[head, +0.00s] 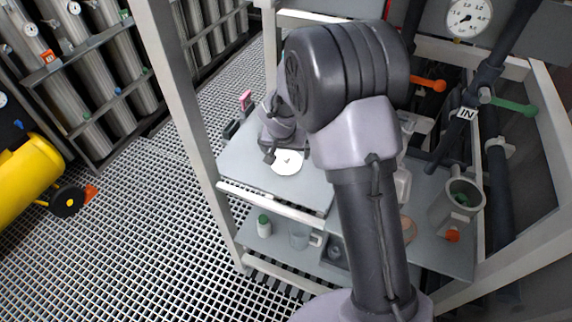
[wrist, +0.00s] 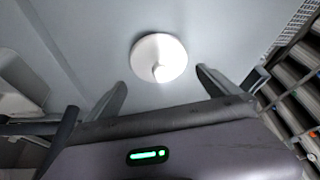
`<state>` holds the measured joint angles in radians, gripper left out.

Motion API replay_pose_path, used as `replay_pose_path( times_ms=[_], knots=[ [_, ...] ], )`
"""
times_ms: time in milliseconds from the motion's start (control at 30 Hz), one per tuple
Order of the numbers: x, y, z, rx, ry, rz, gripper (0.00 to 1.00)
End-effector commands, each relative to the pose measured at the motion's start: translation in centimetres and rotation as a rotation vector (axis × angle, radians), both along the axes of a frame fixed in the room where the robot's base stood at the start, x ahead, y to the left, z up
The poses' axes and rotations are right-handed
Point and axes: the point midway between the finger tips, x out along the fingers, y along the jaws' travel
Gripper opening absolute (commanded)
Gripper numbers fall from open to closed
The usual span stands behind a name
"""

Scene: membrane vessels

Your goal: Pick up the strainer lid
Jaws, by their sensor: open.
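The strainer lid (head: 285,163) is a white round disc lying on the grey upper shelf, with a small knob near its middle. In the wrist view the lid (wrist: 158,56) lies beyond my fingertips, between their lines, with its pale knob towards me. My gripper (wrist: 160,78) is open and empty, with one dark finger on each side and a gap to the lid. In the head view my gripper (head: 274,142) is at the back edge of the lid, partly hidden by my own arm.
A white frame post (head: 185,95) stands at left. A lower shelf holds a green-capped bottle (head: 263,225) and a clear jug (head: 299,236). A strainer body (head: 463,200) and dark pipes stand at right.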

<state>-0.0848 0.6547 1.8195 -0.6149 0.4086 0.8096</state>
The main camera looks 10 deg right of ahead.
Motion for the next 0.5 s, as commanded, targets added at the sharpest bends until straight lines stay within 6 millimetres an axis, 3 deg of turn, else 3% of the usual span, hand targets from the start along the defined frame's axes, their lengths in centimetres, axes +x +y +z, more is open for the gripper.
replay_pose_path(
  times_ms=[267, 467, 500],
  knots=[
    [1.4, -0.5, -4.7, 0.000, 0.002, 0.000, 1.00],
    [1.6, -0.5, -4.7, 0.000, 0.000, 0.000, 1.00],
    [1.6, -0.5, -4.7, -0.001, 0.000, 0.000, 0.96]
  ],
)
